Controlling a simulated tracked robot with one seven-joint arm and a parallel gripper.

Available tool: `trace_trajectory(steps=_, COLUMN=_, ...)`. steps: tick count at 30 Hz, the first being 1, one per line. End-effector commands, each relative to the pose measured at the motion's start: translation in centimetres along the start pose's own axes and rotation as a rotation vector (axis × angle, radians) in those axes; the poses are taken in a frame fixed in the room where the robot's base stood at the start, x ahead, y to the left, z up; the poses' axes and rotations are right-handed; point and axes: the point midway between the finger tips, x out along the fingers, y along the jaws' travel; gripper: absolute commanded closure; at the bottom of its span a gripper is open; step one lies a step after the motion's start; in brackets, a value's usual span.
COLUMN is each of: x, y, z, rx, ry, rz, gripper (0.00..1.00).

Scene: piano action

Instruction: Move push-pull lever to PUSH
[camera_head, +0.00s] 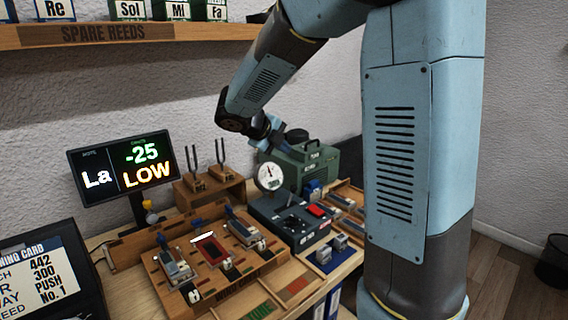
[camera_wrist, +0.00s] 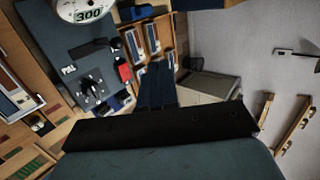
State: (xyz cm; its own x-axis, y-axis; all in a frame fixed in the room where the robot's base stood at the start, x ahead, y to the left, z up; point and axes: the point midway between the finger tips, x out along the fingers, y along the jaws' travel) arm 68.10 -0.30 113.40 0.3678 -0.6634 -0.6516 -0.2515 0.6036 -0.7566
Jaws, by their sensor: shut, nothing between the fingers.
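The dark control box (camera_head: 290,222) stands on the bench below my arm, with a round gauge above its back left. In the wrist view the box (camera_wrist: 88,55) shows small black controls (camera_wrist: 93,88) and a white label beginning with P (camera_wrist: 68,70). I cannot tell which of these controls is the push-pull lever or how it is set. My gripper's blue fingers (camera_wrist: 158,86) are together and empty. In the head view my gripper (camera_head: 279,139) is above and behind the box, apart from it, near the green machine.
A green machine (camera_head: 305,158) stands behind the box. The gauge (camera_head: 269,177) reads 300 in the wrist view. A wooden reed rack (camera_head: 190,290) is left of the box. Tuning forks (camera_head: 208,180) and a screen (camera_head: 122,165) showing La, -25, LOW stand behind it. A shelf (camera_head: 100,32) crosses above.

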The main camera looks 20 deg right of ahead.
Motion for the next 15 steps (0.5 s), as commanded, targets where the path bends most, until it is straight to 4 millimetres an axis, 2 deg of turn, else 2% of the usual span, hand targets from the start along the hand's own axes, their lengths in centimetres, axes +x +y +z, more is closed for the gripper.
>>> trace_trajectory(steps=6, x=-2.1, y=-1.8, z=0.0, rx=0.001, ry=-0.001, rz=-0.001, gripper=1.0)
trace_trajectory(steps=15, x=-2.6, y=-2.2, z=-0.1, rx=-0.002, ry=0.0, rz=0.0, gripper=1.0)
